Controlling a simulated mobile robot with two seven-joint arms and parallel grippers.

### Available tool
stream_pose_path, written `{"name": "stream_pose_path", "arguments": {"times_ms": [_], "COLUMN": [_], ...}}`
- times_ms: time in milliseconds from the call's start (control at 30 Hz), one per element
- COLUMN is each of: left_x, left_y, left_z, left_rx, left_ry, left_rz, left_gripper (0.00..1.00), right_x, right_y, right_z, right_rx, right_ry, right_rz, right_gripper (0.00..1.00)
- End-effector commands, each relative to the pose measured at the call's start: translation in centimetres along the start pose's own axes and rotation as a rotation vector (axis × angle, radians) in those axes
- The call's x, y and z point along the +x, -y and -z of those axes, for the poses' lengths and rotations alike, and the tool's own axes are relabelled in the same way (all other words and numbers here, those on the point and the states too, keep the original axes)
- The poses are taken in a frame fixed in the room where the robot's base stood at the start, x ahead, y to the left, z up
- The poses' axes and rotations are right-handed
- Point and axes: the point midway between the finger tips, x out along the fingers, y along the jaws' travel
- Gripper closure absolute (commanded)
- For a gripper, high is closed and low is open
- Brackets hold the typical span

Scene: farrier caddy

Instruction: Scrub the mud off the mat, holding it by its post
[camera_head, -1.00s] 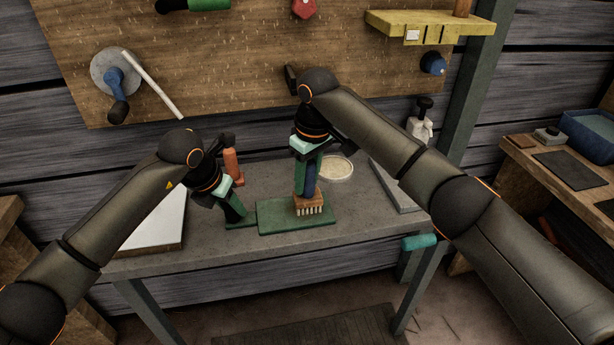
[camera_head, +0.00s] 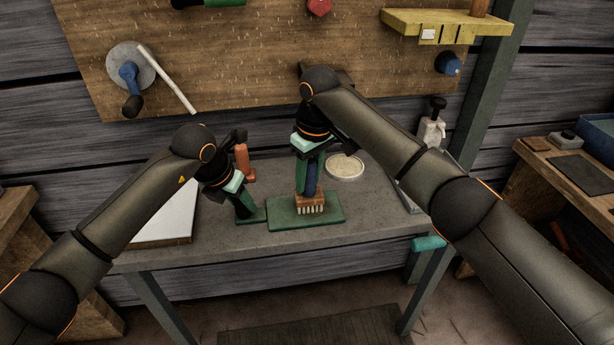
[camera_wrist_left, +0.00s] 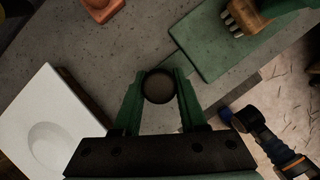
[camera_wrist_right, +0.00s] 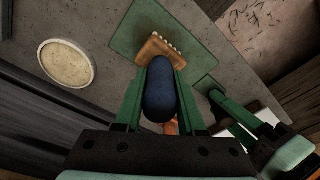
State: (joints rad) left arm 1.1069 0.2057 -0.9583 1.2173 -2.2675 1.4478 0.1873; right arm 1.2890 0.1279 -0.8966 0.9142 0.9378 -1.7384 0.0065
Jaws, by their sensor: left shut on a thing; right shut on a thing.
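The green mat (camera_head: 331,213) lies flat on the grey workbench, with a narrow tab on its left side. A dark round post (camera_wrist_left: 160,87) stands at that tab, seen end-on in the left wrist view. My left gripper (camera_head: 243,210) is shut on the post. My right gripper (camera_head: 307,184) is shut on the blue handle (camera_wrist_right: 160,92) of a brush. I cannot make out any mud; the brush and gripper hide part of the mat.
An orange-brown object (camera_head: 243,160) stands behind my left gripper. A white board (camera_head: 165,222) lies at the bench's left, and a round pale dish (camera_head: 345,166) behind the mat. The bench front (camera_head: 230,246) is clear.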

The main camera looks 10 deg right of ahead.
Motion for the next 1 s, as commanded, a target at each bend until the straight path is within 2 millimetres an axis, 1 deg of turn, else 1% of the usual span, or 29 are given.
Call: {"name": "stream_pose_path", "arguments": {"times_ms": [33,300,600,767,1000], "left_x": [0.3,0.3,0.3,0.3,0.3], "left_y": [-0.1,-0.1,-0.1,-0.1,0.0], "left_z": [0.4,0.4,0.4,0.4,0.4], "left_rx": [-0.002,-0.002,-0.002,-0.002,-0.001], "left_ry": [-0.011,-0.011,-0.011,-0.011,-0.01], "left_rz": [-0.001,-0.001,-0.001,-0.001,-0.001], "left_gripper": [1.0,1.0,1.0,1.0,1.0], "right_x": [0.0,0.1,0.2,0.3,0.3], "right_y": [-0.3,-1.6,-1.8,-1.4,0.0], "right_z": [-0.2,-1.1,-1.2,-1.1,-0.1], "right_rx": [0.001,0.0,0.001,0.001,-0.001], "right_ry": [0.0,0.0,0.004,0.005,0.003], "right_rz": [0.0,0.0,-0.002,-0.001,0.002], "right_gripper": [1.0,1.0,1.0,1.0,1.0]}}
